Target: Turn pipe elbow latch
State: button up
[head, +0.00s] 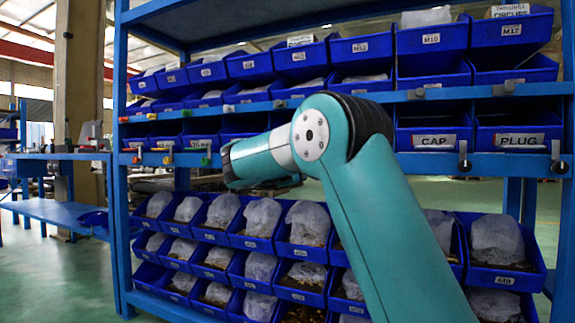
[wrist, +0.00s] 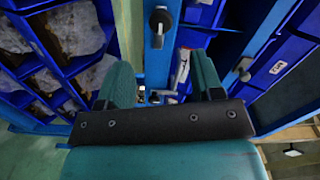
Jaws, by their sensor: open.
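Small latches with metal round bases hang along the blue shelf rails. In the head view, one is below the CAP bin (head: 462,156) and one is below the PLUG bin (head: 558,158). No label reading pipe elbow is legible, so I cannot tell which latch is the named one.
A blue rack (head: 300,105) holds rows of blue bins. Lower bins (head: 262,217) contain bagged parts. Other latches, some with coloured handles (head: 205,160), line the rail at left. A blue workbench (head: 50,212) stands far left, with open green floor (head: 70,285) before it.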

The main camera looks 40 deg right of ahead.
jog(key=v, duration=0.6)
jog(key=shift+a+p, duration=0.1)
jog(key=shift+p, duration=0.2)
jog(key=s+a+f+n+y+p, duration=0.3)
jog(key=a+f+n+y, duration=0.3)
jog(key=a+n, duration=0.45)
jog(key=s+a+f+n+y+p, duration=0.3)
jog(key=a+f+n+y, duration=0.1)
jog(key=a+n+y, duration=0.6)
jog(key=s+a+f+n+g+y+p, duration=0.1)
jog(key=s+a+n+g+y, duration=0.1)
jog(key=s+a+n, duration=0.45)
jog(key=s+a+f+n+g+y+p, duration=0.1)
jog(key=s+a+n+g+p, duration=0.2)
jog(key=s, duration=0.7)
jog(key=s+a+f+n+g+y, duration=0.1)
jog(key=s+a+n+g+y, duration=0.1)
jog(key=s+a+n, duration=0.5)
notch_tip(320, 180, up, 38)
jog(key=d+m+p, duration=0.1)
jog(key=p, duration=3.6)
jog(key=shift+s+f+m+p, duration=0.2)
jog(key=shift+m+p, duration=0.1)
jog(key=shift+p, duration=0.1)
